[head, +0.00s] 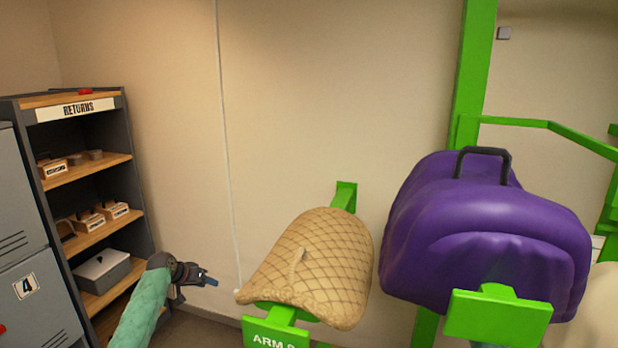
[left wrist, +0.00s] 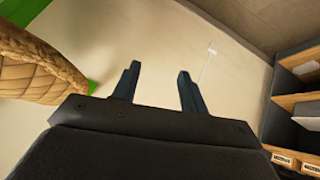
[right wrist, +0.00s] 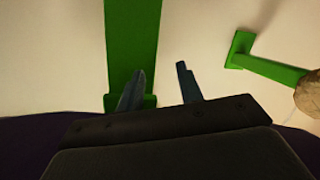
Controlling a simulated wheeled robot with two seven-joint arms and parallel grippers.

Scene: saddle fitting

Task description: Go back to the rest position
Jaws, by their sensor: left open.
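My left gripper (head: 207,279) is at the lower left of the head view, to the left of the tan quilted saddle pad (head: 316,262) and apart from it. In the left wrist view its fingers (left wrist: 160,82) are spread with nothing between them. The pad lies over a green arm rack (head: 272,326). My right gripper is not made out in the head view. In the right wrist view its fingers (right wrist: 160,80) are apart and empty, in front of a green post (right wrist: 131,45).
A purple covered saddle (head: 480,235) with a black handle sits on a green rack (head: 497,318) at the right. A returns shelf (head: 88,240) with boxes and a grey locker (head: 30,230) stand at the left. Bare wall lies between shelf and pad.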

